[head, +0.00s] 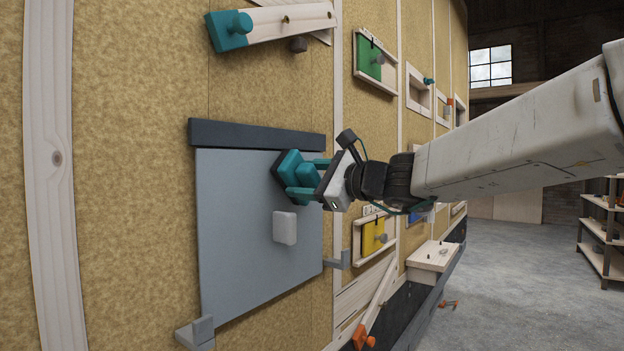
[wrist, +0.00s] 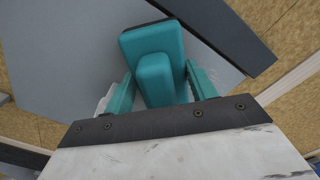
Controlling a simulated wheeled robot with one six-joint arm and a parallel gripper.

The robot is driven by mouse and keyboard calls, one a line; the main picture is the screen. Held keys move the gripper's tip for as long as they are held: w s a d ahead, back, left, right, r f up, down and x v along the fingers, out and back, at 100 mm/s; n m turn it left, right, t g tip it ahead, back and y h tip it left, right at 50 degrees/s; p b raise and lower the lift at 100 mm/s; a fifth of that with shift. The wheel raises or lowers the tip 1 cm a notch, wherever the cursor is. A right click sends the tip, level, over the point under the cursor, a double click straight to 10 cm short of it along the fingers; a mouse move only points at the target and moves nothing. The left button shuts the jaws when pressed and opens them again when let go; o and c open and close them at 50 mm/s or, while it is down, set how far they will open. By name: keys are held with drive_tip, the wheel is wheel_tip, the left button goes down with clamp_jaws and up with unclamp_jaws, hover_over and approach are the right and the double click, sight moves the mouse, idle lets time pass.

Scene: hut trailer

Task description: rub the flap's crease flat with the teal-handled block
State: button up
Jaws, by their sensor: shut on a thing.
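A grey flap (head: 235,235) hangs on the tan wall under a dark top strip (head: 250,134); the strip also shows in the wrist view (wrist: 215,30). A pale grey knob (head: 285,228) stands out from the flap's middle. My gripper (head: 305,180) is shut on the handle of the teal block (head: 287,172), at the flap's upper right, just below the strip. In the wrist view the teal block (wrist: 152,45) sits between the two teal fingers, over the flap (wrist: 80,60) and beside the strip. I cannot tell whether the block touches the flap.
Grey brackets (head: 200,330) (head: 338,262) sit at the flap's lower corners. A teal-ended wooden bar (head: 275,25) is above. Green (head: 370,58) and yellow (head: 375,236) panels and a wooden ledge (head: 432,257) are to the right. The floor at right is open before a shelf (head: 603,235).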

drive_tip(key=shift+s+a, duration=0.25)
drive_tip(key=shift+s, duration=0.15)
drive_tip(key=shift+v, duration=3.05)
drive_tip(key=shift+d, duration=0.1)
drive_tip(key=v, duration=0.2)
drive_tip(key=shift+s+d, duration=0.25)
drive_tip(key=shift+d, duration=0.05)
drive_tip(key=shift+x, duration=3.75)
